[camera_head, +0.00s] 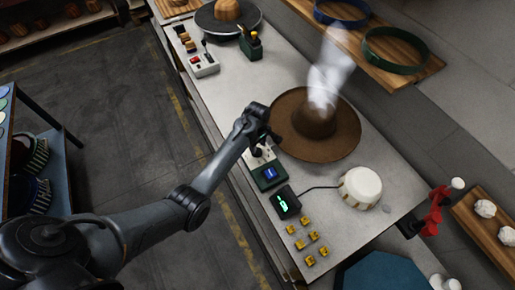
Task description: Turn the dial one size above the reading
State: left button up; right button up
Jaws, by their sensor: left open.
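My left gripper (258,143) is open at the front edge of the bench, above a small white panel (260,160) that carries a dark knob or lever. The gripper partly hides the panel, so I cannot tell whether it touches the knob. Next to the panel is a dark green box with a lit blue display (270,174). Nearer the camera, a black box shows a green reading (284,205) too small to read surely. A cable joins the black box to a white drum (360,188). My right gripper is out of view.
A brown wide-brimmed hat (315,124) with steam above it lies just right of my gripper. Several small yellow blocks (308,240) stand near the front edge.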

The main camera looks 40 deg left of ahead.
aim_at(258, 150)
pick_arm(q)
jog(key=shift+f, duration=1.6)
jog(key=shift+c, duration=0.2)
grip_shut()
